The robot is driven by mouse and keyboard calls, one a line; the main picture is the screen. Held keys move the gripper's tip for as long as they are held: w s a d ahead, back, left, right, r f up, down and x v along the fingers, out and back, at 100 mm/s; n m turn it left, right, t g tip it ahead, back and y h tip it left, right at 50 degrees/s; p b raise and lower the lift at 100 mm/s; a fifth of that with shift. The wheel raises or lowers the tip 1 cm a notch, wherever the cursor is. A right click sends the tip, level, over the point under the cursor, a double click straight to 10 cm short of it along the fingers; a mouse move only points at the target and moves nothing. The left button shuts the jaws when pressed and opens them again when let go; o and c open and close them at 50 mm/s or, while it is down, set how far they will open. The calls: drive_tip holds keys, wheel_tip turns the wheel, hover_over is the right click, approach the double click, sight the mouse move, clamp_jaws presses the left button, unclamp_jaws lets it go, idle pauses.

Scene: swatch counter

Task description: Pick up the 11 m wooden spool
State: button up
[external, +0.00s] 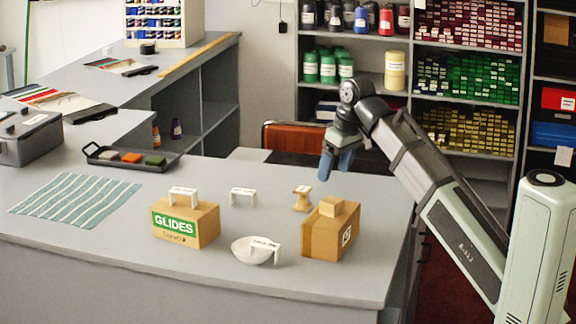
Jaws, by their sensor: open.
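A small wooden spool (302,199) stands upright on the grey counter, just behind and left of a brown box on the right side. Its length marking cannot be read from here. My gripper (334,170) has blue fingers and hangs above the counter, behind and to the right of the spool in the picture. It is open, with nothing seen between its fingers, and apart from the spool.
The brown box (320,237) carries a small wooden block (331,206). A GLIDES box (177,228) carries a white bracket-shaped piece (183,196); a similar white piece (243,197) stands behind. A white bowl (247,254) sits in front. A striped cloth (75,203) lies left.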

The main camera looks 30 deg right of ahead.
drive_tip(key=w+f+g, duration=0.1)
drive_tip(key=w+f, duration=0.1)
drive_tip(key=w, duration=0.9)
drive_tip(key=n+g+h, duration=0.1)
drive_tip(key=n, duration=0.7)
hover_over(302, 189)
drive_tip(key=n+g, duration=0.1)
drive_tip(key=n, duration=1.3)
drive_tip(key=f, duration=0.8)
drive_tip(key=shift+w+f, duration=0.3)
drive_tip(key=shift+f, duration=0.05)
drive_tip(key=shift+s+d+f, duration=0.1)
drive_tip(key=shift+f, duration=1.2)
drive_tip(key=shift+s+f, duration=0.1)
drive_tip(key=shift+f, duration=1.15)
drive_tip(key=c, duration=1)
drive_tip(key=shift+c, duration=0.2)
